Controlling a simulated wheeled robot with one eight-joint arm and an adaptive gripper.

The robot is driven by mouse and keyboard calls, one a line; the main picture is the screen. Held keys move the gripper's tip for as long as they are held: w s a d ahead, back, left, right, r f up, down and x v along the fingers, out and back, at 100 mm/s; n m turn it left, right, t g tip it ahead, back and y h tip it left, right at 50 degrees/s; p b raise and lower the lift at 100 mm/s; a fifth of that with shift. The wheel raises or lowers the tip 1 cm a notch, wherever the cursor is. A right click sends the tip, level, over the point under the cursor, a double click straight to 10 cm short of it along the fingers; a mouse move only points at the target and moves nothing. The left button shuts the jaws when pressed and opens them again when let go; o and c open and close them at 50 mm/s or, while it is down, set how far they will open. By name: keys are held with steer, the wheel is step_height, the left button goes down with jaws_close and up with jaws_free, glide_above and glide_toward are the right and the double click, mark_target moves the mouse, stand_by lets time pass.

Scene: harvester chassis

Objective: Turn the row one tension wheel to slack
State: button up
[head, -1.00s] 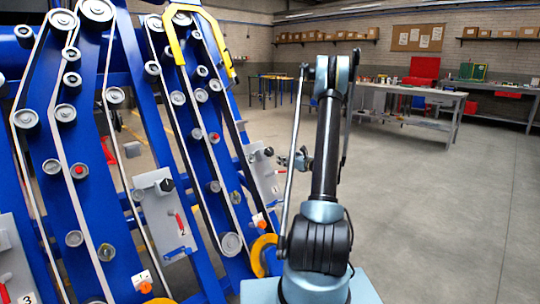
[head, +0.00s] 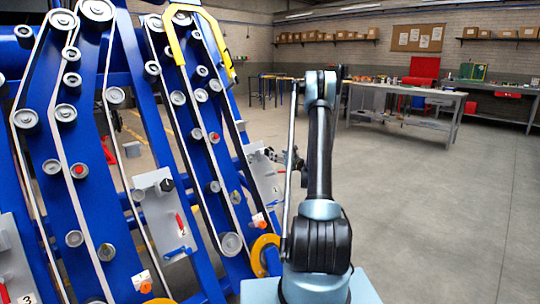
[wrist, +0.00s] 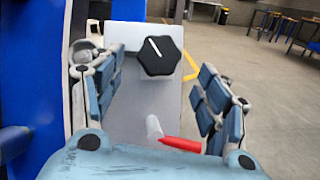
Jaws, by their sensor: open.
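A black tension wheel (wrist: 159,56) with lobed edges sits on a pale grey panel (wrist: 132,95) in the wrist view. Its white pointer line slants to the upper left. A red-handled lever (wrist: 180,144) is below it. My gripper (wrist: 163,90) is open, with one finger on each side of the panel and the wheel ahead between them, apart from both fingers. In the head view my gripper (head: 287,158) is beside the rightmost grey panel (head: 264,178), partly hidden by my arm. That panel's wheel (head: 269,152) is small there.
Blue row frames (head: 90,180) with belts and pulleys fill the left. Another grey panel (head: 160,205) with a black wheel and red lever stands left of mine. A yellow guard loop (head: 176,40) rises above. Open floor (head: 430,210) lies right; workbenches (head: 400,92) are behind.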

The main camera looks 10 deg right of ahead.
steer(key=x, duration=0.8)
steer(key=shift+s, duration=0.1)
steer(key=shift+c, duration=0.3)
steer(key=c, duration=1)
